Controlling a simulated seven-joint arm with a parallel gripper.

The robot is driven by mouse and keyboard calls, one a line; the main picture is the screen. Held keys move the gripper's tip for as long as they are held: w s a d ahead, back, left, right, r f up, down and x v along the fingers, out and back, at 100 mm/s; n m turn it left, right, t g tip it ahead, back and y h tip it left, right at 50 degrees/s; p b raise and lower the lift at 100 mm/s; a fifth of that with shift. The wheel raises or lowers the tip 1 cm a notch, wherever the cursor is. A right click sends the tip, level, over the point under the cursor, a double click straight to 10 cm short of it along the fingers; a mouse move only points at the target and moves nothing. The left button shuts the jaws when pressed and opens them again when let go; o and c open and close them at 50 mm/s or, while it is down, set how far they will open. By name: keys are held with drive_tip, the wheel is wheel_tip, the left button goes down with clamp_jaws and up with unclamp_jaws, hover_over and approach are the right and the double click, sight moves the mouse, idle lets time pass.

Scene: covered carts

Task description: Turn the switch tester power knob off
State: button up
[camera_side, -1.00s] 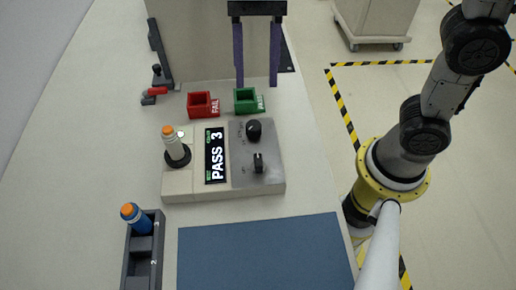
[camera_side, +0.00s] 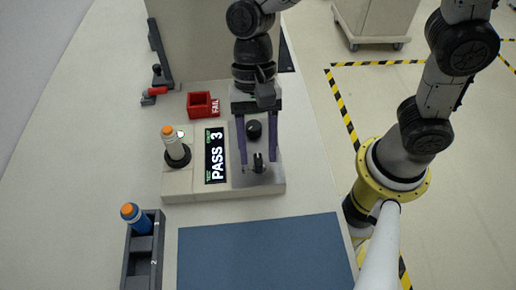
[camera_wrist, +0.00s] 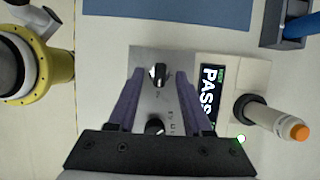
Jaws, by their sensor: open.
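The switch tester (camera_side: 180,184) is a beige box with a grey metal panel (camera_side: 240,181) on its right side. Its display (camera_side: 215,156) reads "PASS 3". The panel has two black knobs, a far knob (camera_side: 254,129) and a near knob (camera_side: 258,162). In the wrist view the near knob (camera_wrist: 159,75) and the far knob (camera_wrist: 154,126) lie between my fingers. My gripper (camera_side: 259,167) is open and empty, pointing down over the panel, its purple fingers either side of the near knob with visible gaps. Which knob is power is too small to read.
A white switch with an orange tip (camera_side: 170,140) stands in the tester's round socket. A red FAIL bin (camera_side: 202,104) sits behind the tester; the green bin is hidden by my arm. A dark rack (camera_side: 160,249) holds a blue switch (camera_side: 137,219). A blue mat (camera_side: 265,255) lies in front.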

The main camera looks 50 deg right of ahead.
drive_tip(key=shift+s+a+f, duration=0.1)
drive_tip(key=shift+s+f, duration=0.05)
drive_tip(key=shift+f, duration=0.25)
drive_tip(key=shift+c, duration=0.2)
clamp_jaws()
